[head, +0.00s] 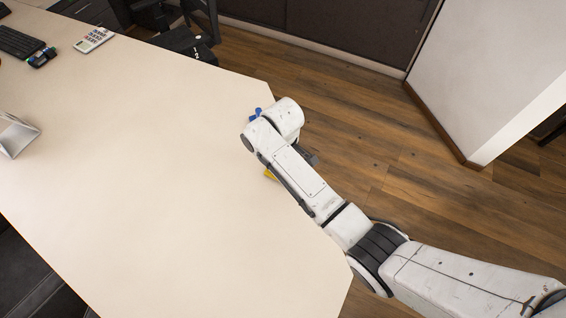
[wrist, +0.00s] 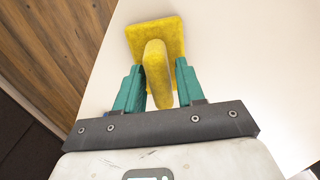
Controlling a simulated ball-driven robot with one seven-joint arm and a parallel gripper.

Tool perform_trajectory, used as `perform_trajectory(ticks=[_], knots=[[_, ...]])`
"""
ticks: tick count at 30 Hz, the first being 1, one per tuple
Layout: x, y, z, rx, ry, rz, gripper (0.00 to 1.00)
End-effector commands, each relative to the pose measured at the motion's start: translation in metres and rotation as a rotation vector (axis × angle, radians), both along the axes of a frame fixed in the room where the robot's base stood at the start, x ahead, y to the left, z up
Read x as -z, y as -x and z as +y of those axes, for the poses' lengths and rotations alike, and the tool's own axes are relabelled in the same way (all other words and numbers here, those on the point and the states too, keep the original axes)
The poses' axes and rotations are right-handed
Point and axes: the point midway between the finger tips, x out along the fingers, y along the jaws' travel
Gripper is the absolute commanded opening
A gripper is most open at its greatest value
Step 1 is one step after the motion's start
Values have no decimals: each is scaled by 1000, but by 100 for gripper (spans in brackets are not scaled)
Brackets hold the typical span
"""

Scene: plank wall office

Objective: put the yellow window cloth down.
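The yellow window cloth (wrist: 172,38) shows in the wrist view as a flat square with a thick raised ridge. My gripper (wrist: 160,68) has its two green fingers on either side of that ridge, close against it, and looks shut on it. The cloth is over the pale desk top near the desk's edge. In the head view only a small yellow part of the cloth (head: 270,175) shows beside my arm, which hides the rest and most of the gripper. I cannot tell whether the cloth touches the desk.
The pale desk (head: 130,170) is wide and clear across its middle. A keyboard (head: 18,42), a calculator (head: 94,40) and a silver stand (head: 16,136) are at its far left. Wooden floor (head: 375,125) lies beyond the right edge, with a white partition (head: 490,70) farther off.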

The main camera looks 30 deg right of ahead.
Motion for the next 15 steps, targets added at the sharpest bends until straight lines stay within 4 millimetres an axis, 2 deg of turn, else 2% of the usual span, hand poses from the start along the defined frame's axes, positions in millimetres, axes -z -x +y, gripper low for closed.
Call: perform_trajectory(ticks=[1,4,11,15], knots=[[0,0,0,0,0,0,44],[0,0,0,0,0,0,53],[-1,0,0,0,0,0,53],[-9,-1,0,0,0,-1,53]])
